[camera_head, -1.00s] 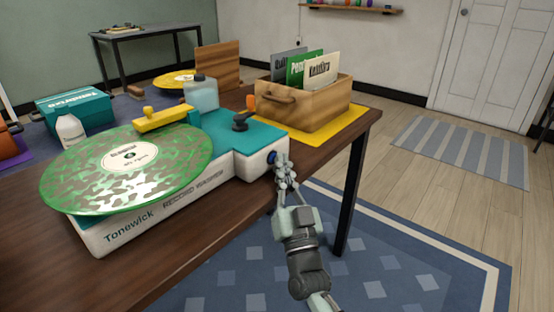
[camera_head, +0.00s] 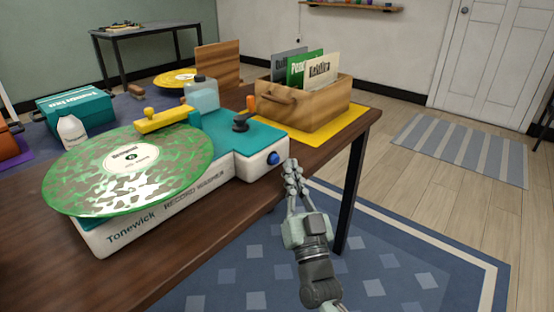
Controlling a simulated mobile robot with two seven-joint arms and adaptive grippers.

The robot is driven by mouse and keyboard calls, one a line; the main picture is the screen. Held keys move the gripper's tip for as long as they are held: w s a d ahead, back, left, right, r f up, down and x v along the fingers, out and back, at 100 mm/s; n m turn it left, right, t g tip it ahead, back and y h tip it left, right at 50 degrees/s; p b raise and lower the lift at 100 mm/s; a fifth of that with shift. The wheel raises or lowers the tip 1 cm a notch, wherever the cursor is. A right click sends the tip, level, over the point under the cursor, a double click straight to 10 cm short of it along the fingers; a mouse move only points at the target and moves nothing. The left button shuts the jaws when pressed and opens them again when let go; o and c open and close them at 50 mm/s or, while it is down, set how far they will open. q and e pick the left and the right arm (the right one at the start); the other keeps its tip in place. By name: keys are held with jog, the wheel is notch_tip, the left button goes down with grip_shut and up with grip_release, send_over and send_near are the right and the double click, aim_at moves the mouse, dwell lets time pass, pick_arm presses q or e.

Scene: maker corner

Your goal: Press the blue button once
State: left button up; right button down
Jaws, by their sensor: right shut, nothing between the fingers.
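The blue button (camera_head: 273,158) is a small round knob on the right end face of the white and teal record washer (camera_head: 245,165). It is fully in view. My right gripper (camera_head: 291,165) is shut and empty. Its fingertips are just right of the button in the picture, with a small gap between them and it. A green patterned record (camera_head: 85,190) lies on the washer's left part. My left gripper is not in view.
A wooden crate (camera_head: 325,113) of record sleeves stands on a yellow mat (camera_head: 350,124) behind the washer. A clear bottle (camera_head: 201,93) and a white bottle (camera_head: 72,133) stand behind the record. Free space lies right of the table's edge.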

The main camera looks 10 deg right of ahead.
jog(key=s+d, duration=0.1)
jog(key=s+d+p, duration=0.1)
jog(key=s, duration=0.1)
jog(key=shift+s+d, duration=0.3)
jog(key=shift+d, duration=0.1)
dwell(0.5)
